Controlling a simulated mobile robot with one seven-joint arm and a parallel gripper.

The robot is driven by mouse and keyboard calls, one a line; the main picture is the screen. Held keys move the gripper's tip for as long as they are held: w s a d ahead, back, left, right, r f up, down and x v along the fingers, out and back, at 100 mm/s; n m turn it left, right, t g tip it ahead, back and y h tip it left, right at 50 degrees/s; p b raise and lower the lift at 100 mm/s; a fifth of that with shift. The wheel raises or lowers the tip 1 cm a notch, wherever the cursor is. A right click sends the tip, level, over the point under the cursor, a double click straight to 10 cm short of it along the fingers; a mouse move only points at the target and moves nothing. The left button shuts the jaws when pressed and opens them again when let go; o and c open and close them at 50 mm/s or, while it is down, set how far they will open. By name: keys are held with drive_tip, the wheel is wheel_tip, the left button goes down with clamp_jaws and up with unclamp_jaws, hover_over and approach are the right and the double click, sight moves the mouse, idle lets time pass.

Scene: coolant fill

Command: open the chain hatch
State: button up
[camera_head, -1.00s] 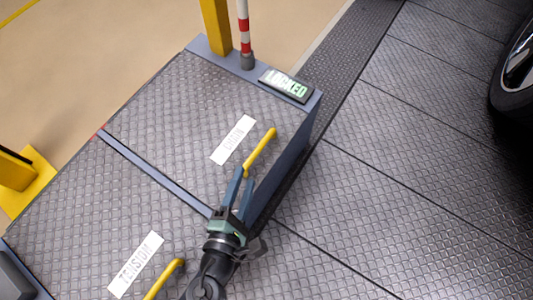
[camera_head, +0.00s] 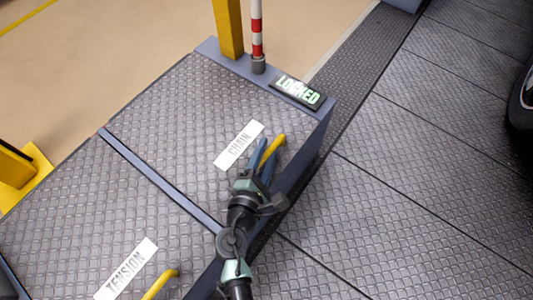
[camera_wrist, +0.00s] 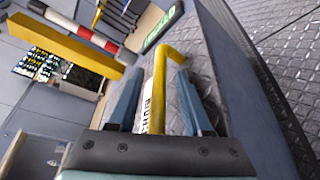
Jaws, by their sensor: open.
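The chain hatch (camera_head: 185,125) is a grey tread-plate lid, lying flat, with a white CHAIN label (camera_head: 238,145). Its yellow bar handle (camera_head: 273,146) stands near the right edge. My gripper (camera_head: 264,158) is over the handle, with its two blue fingers open. In the wrist view the handle (camera_wrist: 159,85) runs between the spread fingers of my gripper (camera_wrist: 157,85), with a gap on each side. The lower part of the handle is partly hidden by the gripper in the head view.
A lit sign (camera_head: 298,92) reading LOCKED sits at the hatch's far corner. A red-and-white post (camera_head: 257,35) and a yellow post (camera_head: 228,30) stand behind. The TENSION hatch (camera_head: 75,210) with its own yellow handle (camera_head: 160,284) lies nearer. A tyre (camera_head: 520,105) is at right.

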drive_tip(key=shift+w+d, duration=0.1)
drive_tip(key=shift+w, duration=0.1)
drive_tip(key=shift+c, duration=0.2)
clamp_jaws()
idle(1.2)
